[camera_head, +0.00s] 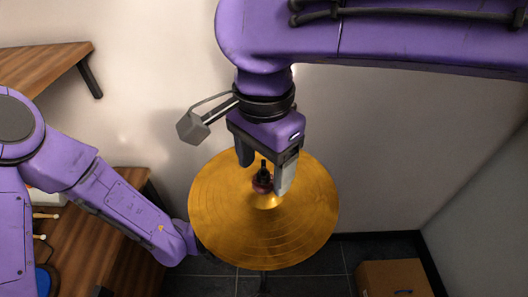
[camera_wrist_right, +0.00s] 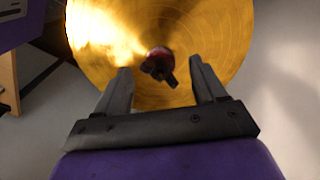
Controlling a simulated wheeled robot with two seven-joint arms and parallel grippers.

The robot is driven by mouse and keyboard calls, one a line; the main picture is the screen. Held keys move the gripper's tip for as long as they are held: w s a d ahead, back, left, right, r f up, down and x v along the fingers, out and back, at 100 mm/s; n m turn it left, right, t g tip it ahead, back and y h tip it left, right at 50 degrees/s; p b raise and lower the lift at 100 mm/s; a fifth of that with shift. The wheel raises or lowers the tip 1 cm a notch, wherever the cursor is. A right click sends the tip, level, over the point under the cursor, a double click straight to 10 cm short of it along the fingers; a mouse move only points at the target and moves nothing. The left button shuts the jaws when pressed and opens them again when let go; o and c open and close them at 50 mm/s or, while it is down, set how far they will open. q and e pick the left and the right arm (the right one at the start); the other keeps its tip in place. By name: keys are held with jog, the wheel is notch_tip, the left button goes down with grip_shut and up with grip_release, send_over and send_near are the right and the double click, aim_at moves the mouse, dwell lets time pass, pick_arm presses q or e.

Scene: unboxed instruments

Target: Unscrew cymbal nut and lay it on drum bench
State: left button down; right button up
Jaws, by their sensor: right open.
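The gold cymbal (camera_head: 225,220) lies level on a dark stand and fills the top of the right wrist view (camera_wrist_right: 215,35). At its centre a black cymbal nut (camera_head: 264,170) sits above a dark red washer (camera_head: 262,185). My right gripper (camera_head: 266,170) is open over the cymbal's centre, one finger on each side of the nut. In the right wrist view the nut (camera_wrist_right: 160,68) shows between the spread fingers, with gaps on both sides. My left arm comes in at the left; its gripper does not show. The wooden bench (camera_head: 105,240) stands at the lower left.
Drumsticks (camera_head: 45,215) and a blue round thing (camera_head: 43,278) lie on the bench. A wooden shelf (camera_head: 40,68) juts out at the upper left. A cardboard box (camera_head: 390,280) stands on the dark floor at the lower right. Plain walls stand behind and to the right.

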pick_arm(q)
jog(key=shift+r, duration=0.15)
jog(key=shift+w, duration=0.1)
pick_arm(e)
jog(key=c, duration=1.3)
grip_shut()
jog(key=n, duration=0.4)
jog(key=o, duration=0.9)
grip_release()
jog(key=shift+s+r, duration=0.1)
jog(key=shift+c, duration=0.2)
